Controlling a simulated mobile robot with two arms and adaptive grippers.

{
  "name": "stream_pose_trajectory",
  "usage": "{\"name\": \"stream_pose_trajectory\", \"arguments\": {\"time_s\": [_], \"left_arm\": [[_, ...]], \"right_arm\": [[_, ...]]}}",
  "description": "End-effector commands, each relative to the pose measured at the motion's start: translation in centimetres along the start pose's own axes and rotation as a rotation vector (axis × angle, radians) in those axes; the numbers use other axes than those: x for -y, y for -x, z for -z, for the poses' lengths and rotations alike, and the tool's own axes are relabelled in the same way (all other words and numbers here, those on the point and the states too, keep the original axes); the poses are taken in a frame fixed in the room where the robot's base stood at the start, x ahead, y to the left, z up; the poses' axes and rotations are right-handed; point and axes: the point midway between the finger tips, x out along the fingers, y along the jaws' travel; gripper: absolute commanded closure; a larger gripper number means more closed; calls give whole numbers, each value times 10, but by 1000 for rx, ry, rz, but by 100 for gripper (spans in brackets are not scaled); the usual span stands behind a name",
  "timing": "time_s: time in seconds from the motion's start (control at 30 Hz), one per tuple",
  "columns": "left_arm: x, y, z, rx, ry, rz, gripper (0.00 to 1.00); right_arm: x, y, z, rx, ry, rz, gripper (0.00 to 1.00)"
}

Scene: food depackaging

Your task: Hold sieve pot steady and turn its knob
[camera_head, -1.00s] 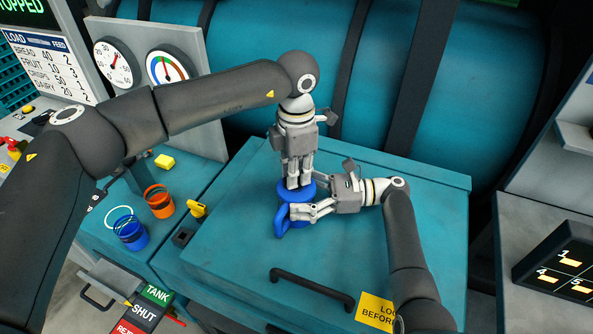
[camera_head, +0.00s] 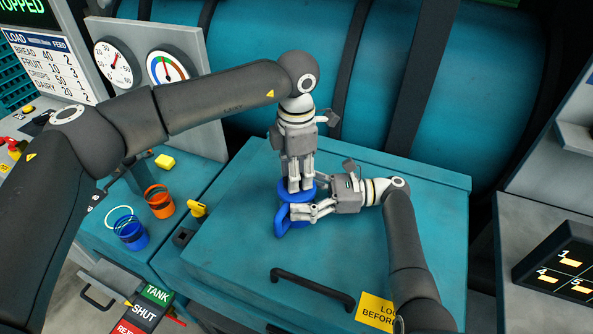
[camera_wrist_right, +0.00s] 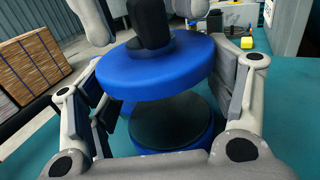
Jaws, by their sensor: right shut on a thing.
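The blue sieve pot (camera_head: 284,226) stands on the teal box top, its loop handle pointing to the lower left. My right gripper (camera_head: 302,213) reaches in from the right and is shut on the pot. In the right wrist view its fingers (camera_wrist_right: 160,125) flank the pot, below a wide blue disc (camera_wrist_right: 150,75). A black upright piece (camera_wrist_right: 152,25) rises from the disc; I cannot tell whether it is the knob or a fingertip. My left gripper (camera_head: 300,187) points straight down onto the pot's top, fingers around its middle. Its grip on the knob is hidden.
A black bar handle (camera_head: 312,289) and a yellow label (camera_head: 376,312) are on the teal box (camera_head: 400,230) near its front. The box top right of the pot is partly clear.

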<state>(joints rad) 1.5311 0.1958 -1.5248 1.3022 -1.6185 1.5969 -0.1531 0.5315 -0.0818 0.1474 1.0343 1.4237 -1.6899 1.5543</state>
Motion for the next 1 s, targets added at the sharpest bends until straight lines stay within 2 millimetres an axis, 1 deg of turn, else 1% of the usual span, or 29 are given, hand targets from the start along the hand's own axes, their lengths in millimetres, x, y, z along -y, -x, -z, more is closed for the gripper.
{"name": "stream_pose_trajectory", "arguments": {"time_s": [0.17,0.27,0.37,0.6,0.7,0.83,1.0], "left_arm": [[0,1,0,0,1,0,64],[-1,9,0,1,1,-2,64],[-1,26,0,3,1,-4,64],[-1,78,0,2,0,-4,64],[0,96,-1,2,0,-2,64],[0,111,0,1,0,-2,64],[0,120,0,0,1,1,64]], "right_arm": [[0,0,1,-2,-2,-1,59],[0,0,1,-2,-2,-1,59],[-1,0,1,-2,-2,-1,59],[-1,0,1,-2,-3,-1,59],[-1,0,1,-1,-3,-2,59],[-1,0,1,-1,-3,-2,59],[-1,0,1,-1,-3,-2,59]]}}
